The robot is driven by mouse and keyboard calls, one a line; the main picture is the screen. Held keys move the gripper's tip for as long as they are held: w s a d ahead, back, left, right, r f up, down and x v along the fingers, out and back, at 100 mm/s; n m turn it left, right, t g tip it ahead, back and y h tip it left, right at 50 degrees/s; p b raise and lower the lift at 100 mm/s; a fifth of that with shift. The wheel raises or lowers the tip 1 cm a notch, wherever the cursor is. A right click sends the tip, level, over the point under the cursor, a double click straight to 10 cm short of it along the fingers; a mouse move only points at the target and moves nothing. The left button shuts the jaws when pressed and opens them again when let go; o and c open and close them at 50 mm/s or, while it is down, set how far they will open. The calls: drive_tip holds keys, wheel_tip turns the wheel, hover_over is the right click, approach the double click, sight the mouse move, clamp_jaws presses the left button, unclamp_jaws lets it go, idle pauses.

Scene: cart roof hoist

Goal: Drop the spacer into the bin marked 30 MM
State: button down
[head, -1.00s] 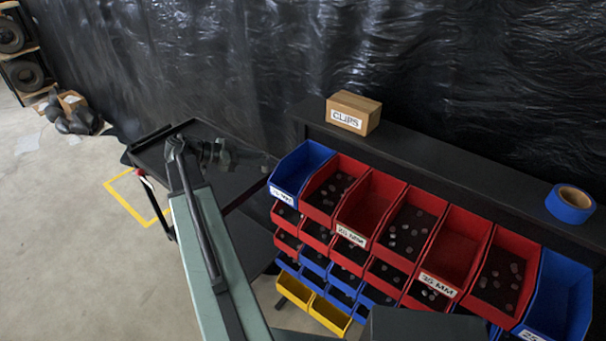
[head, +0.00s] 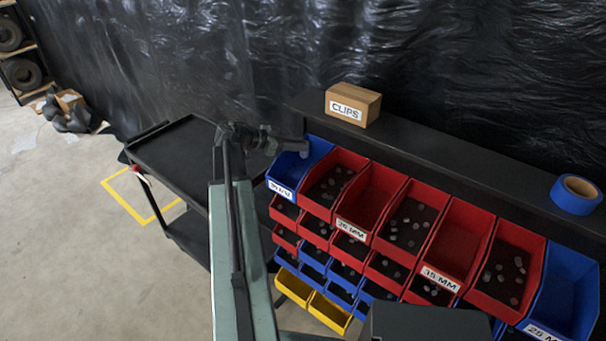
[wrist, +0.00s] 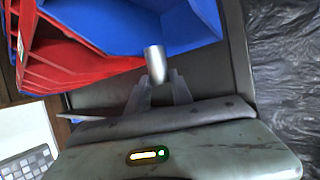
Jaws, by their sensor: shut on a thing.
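The spacer (wrist: 155,62) is a small silvery cylinder in the wrist view. My gripper (wrist: 158,82) is shut on its lower end. In the head view my gripper (head: 290,146) is at the back of the leftmost top-row blue bin (head: 284,176), with the spacer (head: 305,149) at its tip. The spacer appears to overlap the bin's back rim; I cannot tell its height above it. This bin's label is small and blurred but looks like 30 MM. The blue bin (wrist: 125,22) also shows in the wrist view, beside the spacer.
Red bins (head: 370,192), some holding dark pieces, fill the row to the right; labels there look like 20 MM and 35 MM. Another blue bin (head: 565,290) is at the far right. A CLIPS box (head: 353,104) and blue tape (head: 576,194) sit on the ledge behind. A black cart (head: 178,152) stands left.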

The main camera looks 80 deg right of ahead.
wheel_tip(320, 180, down, 2)
drive_tip(key=shift+b, duration=0.45)
drive_tip(key=c, duration=1.1)
unclamp_jaws()
drive_tip(key=shift+o, duration=0.2)
drive_tip(key=shift+w, duration=0.1)
drive_tip(key=p+v, duration=0.3)
drive_tip(key=v, duration=0.4)
drive_tip(key=shift+w+a+r, duration=0.15)
drive_tip(key=shift+w+a, duration=0.1)
drive_tip(key=shift+w, duration=0.05)
